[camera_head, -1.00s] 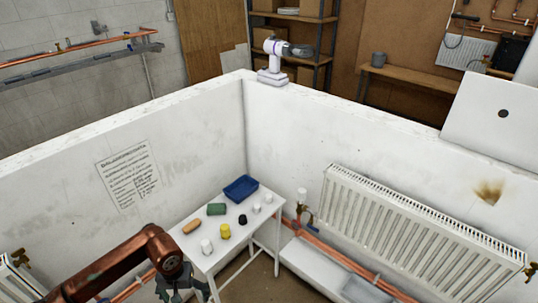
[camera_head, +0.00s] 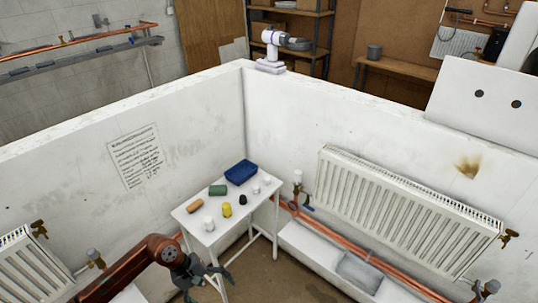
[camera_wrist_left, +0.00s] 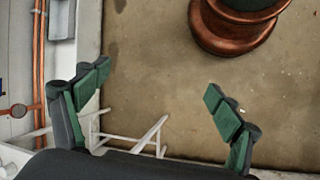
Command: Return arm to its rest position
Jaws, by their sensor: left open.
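My left gripper (camera_head: 207,285) hangs in front of the small white table in the head view, at the end of my copper-coloured arm. Its fingers are spread apart with nothing between them. In the left wrist view the gripper (camera_wrist_left: 155,100) shows two green-padded fingers wide apart over bare brown floor. The white table (camera_head: 185,216) stands in the corner, and its legs show below the fingers in the wrist view. My right gripper is in neither view.
On the table are a blue tray (camera_head: 241,172), a green block (camera_head: 217,190), a yellow cylinder (camera_head: 227,210), an orange piece (camera_head: 195,206) and several small knobs. A radiator (camera_head: 400,205) and copper pipes line the right wall. Another radiator (camera_head: 30,268) is at left. A grey tray (camera_head: 358,270) lies low at right.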

